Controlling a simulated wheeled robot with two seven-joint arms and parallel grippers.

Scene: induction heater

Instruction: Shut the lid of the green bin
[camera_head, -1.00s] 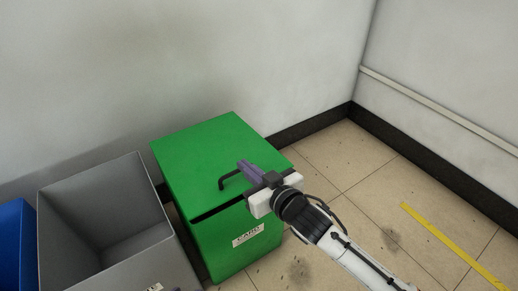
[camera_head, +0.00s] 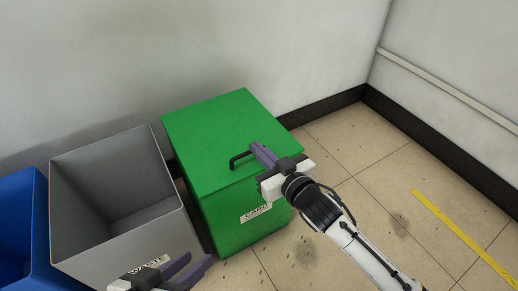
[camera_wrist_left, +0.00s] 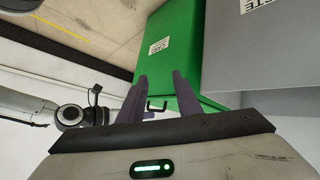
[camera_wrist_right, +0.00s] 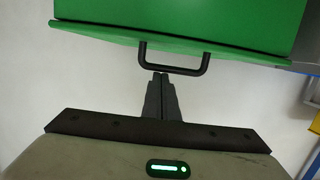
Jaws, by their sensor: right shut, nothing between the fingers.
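The green bin (camera_head: 235,222) stands against the wall. Its lid (camera_head: 210,125) lies down over the top, and I see no open gap along its front edge in the head view. The black handle (camera_head: 238,163) is at the lid's front; it also shows in the right wrist view (camera_wrist_right: 178,71). My right gripper (camera_head: 256,150) is shut and empty, its tips right by the handle; I cannot tell whether they touch it. My left gripper (camera_head: 200,259) is open and empty, low in front of the grey bin; in the left wrist view its fingers (camera_wrist_left: 158,76) are apart.
An open grey bin (camera_head: 88,168) labelled as waste stands left of the green bin, and a blue bin (camera_head: 38,240) stands further left. The tiled floor on the right is clear, with a yellow strip (camera_head: 455,232).

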